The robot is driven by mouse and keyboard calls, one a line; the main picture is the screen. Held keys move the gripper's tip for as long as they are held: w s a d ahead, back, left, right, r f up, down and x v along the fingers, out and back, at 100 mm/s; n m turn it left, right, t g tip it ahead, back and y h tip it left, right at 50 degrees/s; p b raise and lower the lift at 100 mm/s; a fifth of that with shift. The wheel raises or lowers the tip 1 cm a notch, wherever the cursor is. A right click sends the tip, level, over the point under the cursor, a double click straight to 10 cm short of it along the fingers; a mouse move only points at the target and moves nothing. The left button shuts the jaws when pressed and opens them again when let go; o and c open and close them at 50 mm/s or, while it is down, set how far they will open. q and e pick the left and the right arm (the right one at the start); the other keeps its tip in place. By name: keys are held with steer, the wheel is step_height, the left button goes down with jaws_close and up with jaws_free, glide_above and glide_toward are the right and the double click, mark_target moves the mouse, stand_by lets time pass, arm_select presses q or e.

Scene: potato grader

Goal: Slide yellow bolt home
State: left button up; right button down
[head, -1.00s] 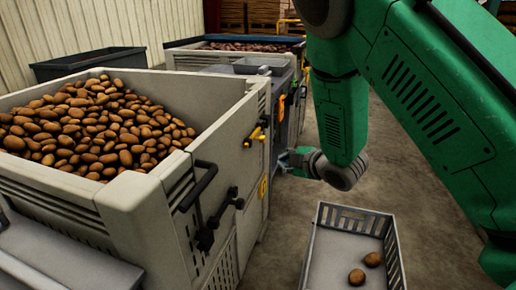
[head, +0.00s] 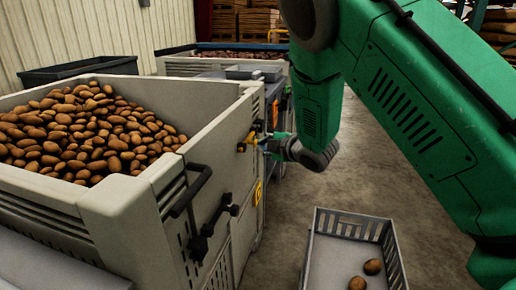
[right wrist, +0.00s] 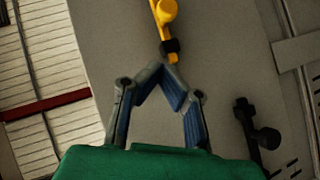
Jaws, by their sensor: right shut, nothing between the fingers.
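The yellow bolt (head: 248,140) sits on the side wall of the grey potato bin, near its far corner. In the right wrist view the yellow bolt (right wrist: 165,14) runs down from the top edge to a black end piece (right wrist: 170,47). My right gripper (head: 270,143) is beside the bolt, on its right in the head view. In the right wrist view the right gripper (right wrist: 162,70) has its fingertips together and empty, just below the black end piece. I cannot tell whether they touch it. My left gripper is not in view.
The bin (head: 130,207) is full of potatoes. A black latch and handle (head: 207,232) stick out from its near side; a black fitting (right wrist: 257,125) shows right of my fingers in the wrist view. A grey crate (head: 325,262) with two potatoes stands on the floor.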

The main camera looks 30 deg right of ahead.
mark_target(252, 143)
steer(key=w+d+f, duration=0.1)
steer(key=w, duration=0.1)
steer(key=w+f+b, duration=0.1)
steer(key=w, duration=0.1)
steer(key=w+d+f+b, duration=0.1)
steer(key=w, duration=0.1)
steer(key=shift+w+d+f, duration=0.1)
steer(key=shift+w+d, duration=0.1)
steer(key=shift+d, duration=0.1)
